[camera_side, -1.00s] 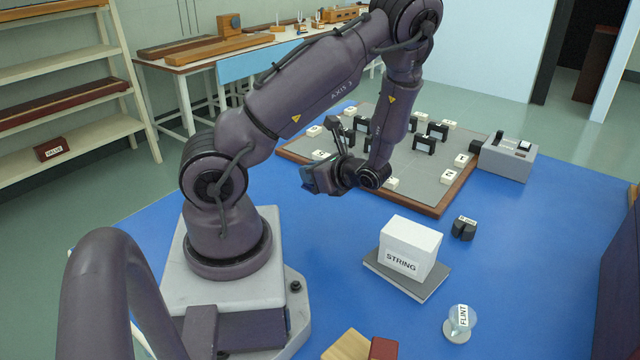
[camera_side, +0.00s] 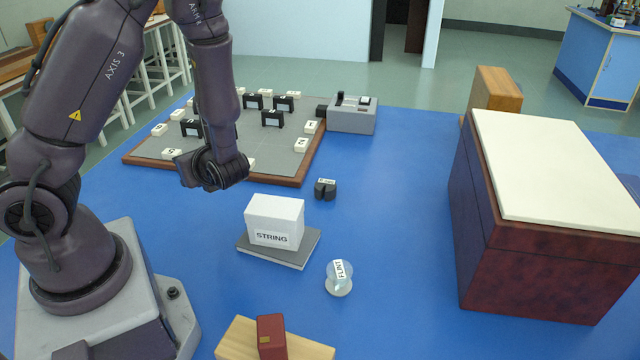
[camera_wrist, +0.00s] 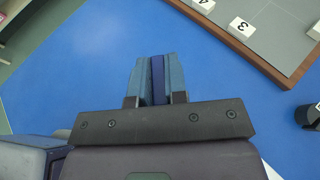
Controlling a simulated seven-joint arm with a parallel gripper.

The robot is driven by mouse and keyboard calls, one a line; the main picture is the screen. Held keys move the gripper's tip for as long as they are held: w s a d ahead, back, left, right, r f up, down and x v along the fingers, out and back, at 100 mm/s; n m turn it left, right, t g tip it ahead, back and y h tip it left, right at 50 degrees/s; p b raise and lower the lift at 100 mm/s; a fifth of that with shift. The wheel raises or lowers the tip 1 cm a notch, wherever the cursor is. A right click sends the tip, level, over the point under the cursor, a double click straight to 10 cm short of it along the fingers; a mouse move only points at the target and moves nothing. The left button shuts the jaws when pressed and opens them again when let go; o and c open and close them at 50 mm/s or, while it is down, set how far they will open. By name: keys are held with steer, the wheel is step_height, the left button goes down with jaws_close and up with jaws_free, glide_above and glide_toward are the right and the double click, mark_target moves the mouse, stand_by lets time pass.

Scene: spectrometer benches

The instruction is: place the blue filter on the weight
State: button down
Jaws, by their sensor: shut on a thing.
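My gripper (camera_wrist: 157,62) is shut on a thin dark blue piece (camera_wrist: 158,82), which looks like the blue filter seen edge-on between the two teal fingers. In the side view my gripper (camera_side: 187,168) is in the air near the front edge of the grey board; the filter cannot be made out there. A small dark slotted block (camera_side: 325,189) with a white label on top, apparently the weight, stands on the blue table to the right of my gripper. Its label is too small to read. In the wrist view it is cut off at the right edge (camera_wrist: 309,116).
The wood-edged grey board (camera_side: 225,160) holds black holders and numbered white tags. A grey instrument (camera_side: 352,117) stands behind the weight. In front are a white STRING box (camera_side: 275,222) on a grey slab and a clear FLINT piece (camera_side: 340,278). A large dark-red case (camera_side: 540,270) stands right.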

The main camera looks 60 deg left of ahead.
steer(key=w+d+r+m+t, duration=0.1)
steer(key=w+d+m+t, duration=0.1)
steer(key=w+m+t, duration=0.4)
steer(key=m+t+h, duration=0.4)
steer(key=t, duration=0.1)
glide_above(326, 185)
steer(key=f, duration=0.7)
steer(key=shift+s+f, duration=0.3)
steer(key=shift+s, duration=0.1)
steer(key=shift+w+f, duration=0.15)
steer(key=shift+f, duration=0.05)
steer(key=shift+w+a+f, duration=0.1)
steer(key=shift+w+f, duration=0.05)
steer(key=shift+f, duration=0.8)
steer(key=shift+w+f, duration=0.1)
steer(key=shift+f, duration=0.8)
steer(key=shift+f, duration=0.1)
steer(key=c, duration=1.1)
jaws_free()
steer(key=shift+c, duration=0.2)
